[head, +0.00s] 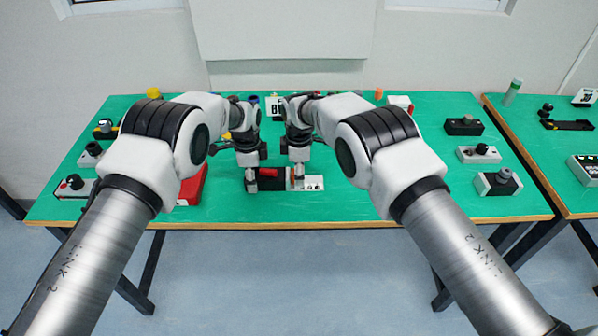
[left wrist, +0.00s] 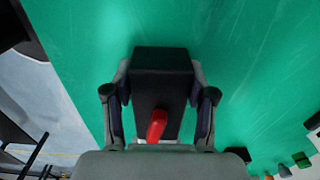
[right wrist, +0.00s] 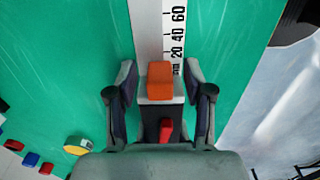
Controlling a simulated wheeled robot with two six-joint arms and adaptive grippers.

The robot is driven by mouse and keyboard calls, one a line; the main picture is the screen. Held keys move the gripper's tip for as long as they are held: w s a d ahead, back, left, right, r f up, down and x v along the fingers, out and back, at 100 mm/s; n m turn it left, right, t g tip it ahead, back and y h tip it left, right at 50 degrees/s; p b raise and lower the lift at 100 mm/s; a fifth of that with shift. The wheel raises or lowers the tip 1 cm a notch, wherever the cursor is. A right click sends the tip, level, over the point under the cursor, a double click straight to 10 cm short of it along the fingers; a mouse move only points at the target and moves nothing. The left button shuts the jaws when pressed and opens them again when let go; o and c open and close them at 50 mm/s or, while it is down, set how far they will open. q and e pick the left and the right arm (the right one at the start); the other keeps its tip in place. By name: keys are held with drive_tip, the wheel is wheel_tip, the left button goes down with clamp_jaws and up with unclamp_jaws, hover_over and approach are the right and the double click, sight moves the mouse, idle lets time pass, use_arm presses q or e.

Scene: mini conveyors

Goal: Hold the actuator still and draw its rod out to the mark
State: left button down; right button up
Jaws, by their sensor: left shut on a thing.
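The actuator is a black body (head: 270,184) with a red lever (head: 268,172) on top, lying near the table's front middle. An orange block (right wrist: 160,80) sits at its rod end, at the low end of a white scale strip (right wrist: 152,30) marked 20, 40, 60. My left gripper (head: 251,186) is shut on the black body, which fills the space between its fingers in the left wrist view (left wrist: 163,75). My right gripper (head: 298,182) is open, its fingers on both sides of the orange block with gaps between. The rod itself is hidden.
A red box (head: 193,187) stands left of the actuator. Several small control boxes line the table's left and right sides, such as a grey-knobbed one (head: 497,183).

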sight(314, 182)
use_arm(q)
drive_tip(key=shift+s+f, duration=0.3)
drive_tip(key=shift+f, duration=0.05)
use_arm(e)
clamp_jaws()
drive_tip(key=d, duration=0.4)
drive_tip(key=shift+o, duration=0.7)
unclamp_jaws()
wheel_tip(314, 182, up, 12)
drive_tip(key=shift+s, duration=0.1)
